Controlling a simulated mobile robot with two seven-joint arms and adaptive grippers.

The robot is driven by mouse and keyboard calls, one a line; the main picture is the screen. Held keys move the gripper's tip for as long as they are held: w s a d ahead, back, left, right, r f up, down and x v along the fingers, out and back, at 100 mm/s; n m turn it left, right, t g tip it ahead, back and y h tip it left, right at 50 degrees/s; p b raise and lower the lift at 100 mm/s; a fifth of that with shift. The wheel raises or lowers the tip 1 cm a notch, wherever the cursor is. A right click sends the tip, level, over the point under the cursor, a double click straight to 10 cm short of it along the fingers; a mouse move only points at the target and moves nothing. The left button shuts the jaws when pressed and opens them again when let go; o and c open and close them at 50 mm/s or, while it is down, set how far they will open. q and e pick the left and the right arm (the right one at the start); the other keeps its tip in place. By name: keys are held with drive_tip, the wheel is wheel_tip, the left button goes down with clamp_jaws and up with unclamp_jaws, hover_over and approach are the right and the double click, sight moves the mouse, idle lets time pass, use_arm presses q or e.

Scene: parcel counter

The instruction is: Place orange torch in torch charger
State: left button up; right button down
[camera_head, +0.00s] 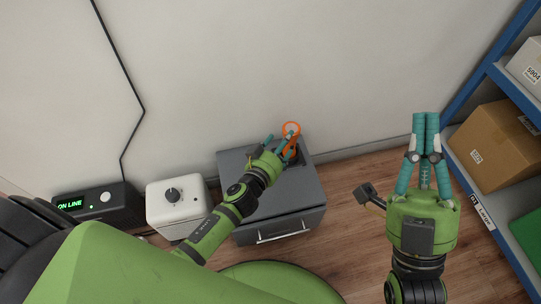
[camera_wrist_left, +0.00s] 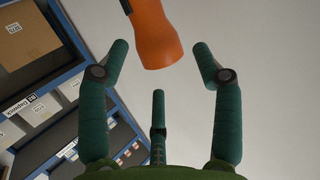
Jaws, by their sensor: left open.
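The orange torch (camera_head: 291,128) stands over the back right of the grey cabinet, its round head toward the camera. In the left wrist view the torch (camera_wrist_left: 155,38) shows its wide orange end, with a dark part at the frame's top edge. My left gripper (camera_head: 280,140) is open at the torch. In the wrist view both its fingertips (camera_wrist_left: 158,50) are apart from the torch, one on each side. A dark base, likely the torch charger (camera_head: 292,156), shows partly behind the gripper; I cannot tell how the torch sits in it. My right gripper (camera_head: 425,116) is shut and empty.
The grey drawer cabinet (camera_head: 233,167) stands against the wall. Left of it are a white box with a knob (camera_head: 188,212) and a black unit with a green display (camera_head: 108,197). A blue shelf (camera_head: 480,85) with cardboard boxes (camera_head: 492,140) stands right of my right gripper.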

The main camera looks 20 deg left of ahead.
use_arm(q)
drive_tip(key=p+v, duration=0.1)
drive_tip(key=v, duration=0.8)
drive_tip(key=s+d+r+m+t+h, duration=0.1)
drive_tip(key=d+r+m+t+h, duration=0.1)
drive_tip(key=r, duration=1.1)
drive_tip(key=s+d+r+m+t+h, duration=0.2)
drive_tip(key=d+r, duration=0.1)
drive_tip(key=r, duration=1.1)
drive_tip(key=shift+s+d+h, duration=0.15)
drive_tip(key=shift+s+h, duration=0.15)
use_arm(e)
drive_tip(key=w+d+f+m+g+h, duration=0.1)
drive_tip(key=w+f+g+h, duration=0.3)
drive_tip(key=f, duration=0.4)
drive_tip(key=shift+w+m+h, duration=0.5)
drive_tip(key=shift+w, duration=0.35)
drive_tip(key=shift+d, duration=0.1)
